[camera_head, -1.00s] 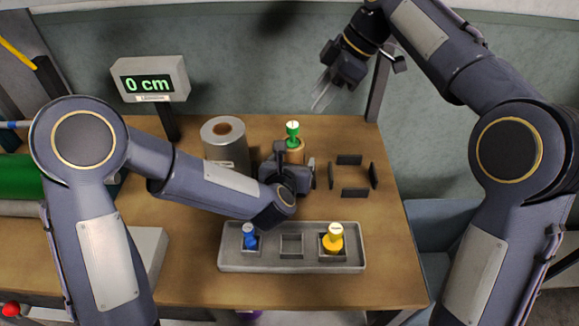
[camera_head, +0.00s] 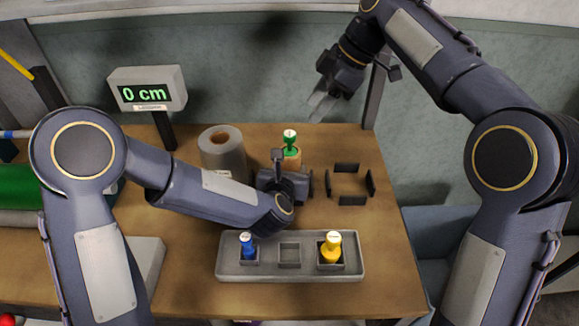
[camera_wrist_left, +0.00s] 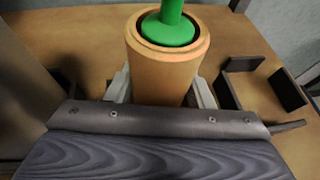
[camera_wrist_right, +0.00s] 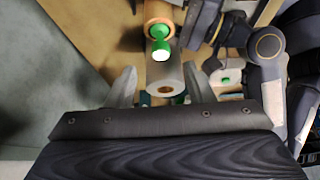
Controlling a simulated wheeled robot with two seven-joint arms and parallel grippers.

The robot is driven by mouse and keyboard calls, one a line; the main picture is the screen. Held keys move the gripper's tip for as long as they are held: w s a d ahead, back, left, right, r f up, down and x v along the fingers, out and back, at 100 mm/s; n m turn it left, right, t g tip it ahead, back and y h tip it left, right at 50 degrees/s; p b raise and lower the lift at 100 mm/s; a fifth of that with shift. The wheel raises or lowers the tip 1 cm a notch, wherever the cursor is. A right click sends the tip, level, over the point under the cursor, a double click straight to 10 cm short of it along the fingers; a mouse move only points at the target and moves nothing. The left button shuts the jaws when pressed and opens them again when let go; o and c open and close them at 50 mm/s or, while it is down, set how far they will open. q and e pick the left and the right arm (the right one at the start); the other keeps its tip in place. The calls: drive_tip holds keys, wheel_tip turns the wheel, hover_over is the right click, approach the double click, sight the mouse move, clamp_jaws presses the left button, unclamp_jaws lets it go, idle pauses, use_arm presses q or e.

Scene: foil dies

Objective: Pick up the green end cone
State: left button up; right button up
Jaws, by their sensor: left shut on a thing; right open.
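The green end cone (camera_head: 290,140) sits in the top of an upright orange-tan core (camera_head: 293,158) at the back of the table. In the left wrist view the cone (camera_wrist_left: 170,30) fills the core's mouth. My left gripper (camera_wrist_left: 163,92) is shut on the core (camera_wrist_left: 165,72), below the cone. My right gripper (camera_head: 321,106) is open and empty, above and to the right of the cone. In the right wrist view the cone (camera_wrist_right: 160,46) shows beyond the open fingers (camera_wrist_right: 160,84), apart from them.
A foil roll (camera_head: 222,150) stands just left of the core. Dark upright plates (camera_head: 351,171) are at the right. A grey tray (camera_head: 290,273) in front holds a blue cone (camera_head: 247,246) and a yellow cone (camera_head: 331,248), with an empty middle pocket. A display (camera_head: 147,92) reads 0 cm.

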sight(290, 134)
drive_tip(key=m, duration=0.1)
drive_tip(key=s+a+m+h, duration=0.1)
drive_tip(key=m, duration=0.1)
drive_tip(key=shift+a+f+t, duration=0.1)
drive_tip(key=shift+a+t, duration=0.05)
drive_tip(key=shift+t, duration=0.15)
drive_tip(key=s+a+r+m+t+h, duration=0.1)
drive_tip(key=s+a+m+t+h, duration=0.25)
drive_tip(key=m, duration=0.85)
drive_tip(key=shift+m, duration=0.3)
drive_tip(key=x, duration=0.8)
drive_tip(key=w+x, duration=0.1)
drive_tip(key=x, duration=0.3)
drive_tip(key=shift+r, duration=0.15)
drive_tip(key=c, duration=1.1)
